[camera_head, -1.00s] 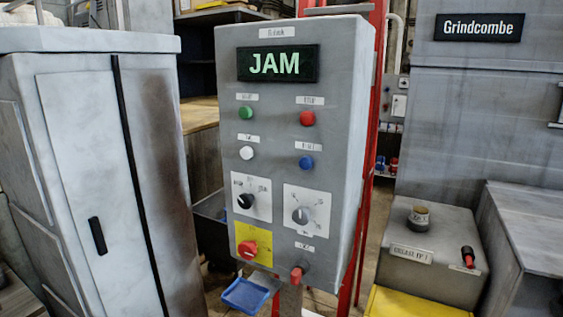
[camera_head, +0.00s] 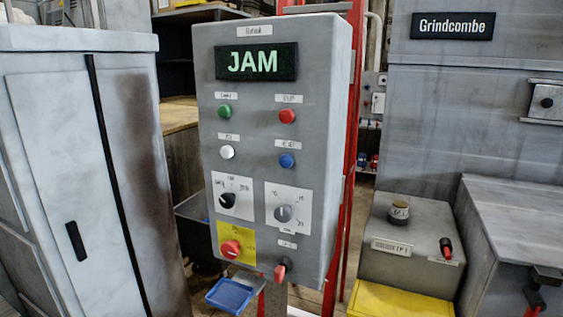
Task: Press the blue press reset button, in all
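The blue button (camera_head: 287,160) sits on the front of a grey control box (camera_head: 262,30), below the red button (camera_head: 287,116) and right of the white button (camera_head: 227,152). A small label, too blurred to read surely, is above it. A green button (camera_head: 224,112) is at the upper left. The display (camera_head: 256,62) at the top reads JAM in green. At the right bottom edge a dark piece (camera_head: 540,290) shows, which I cannot surely identify. Neither gripper can be made out in the view.
Two rotary knobs (camera_head: 228,200), a red knob on a yellow plate (camera_head: 230,250) and a red-tipped switch (camera_head: 281,270) are lower on the box. A blue tray (camera_head: 230,296) hangs below. A grey cabinet (camera_head: 75,160) stands left; a grey box with a stamp-like knob (camera_head: 410,250) stands right.

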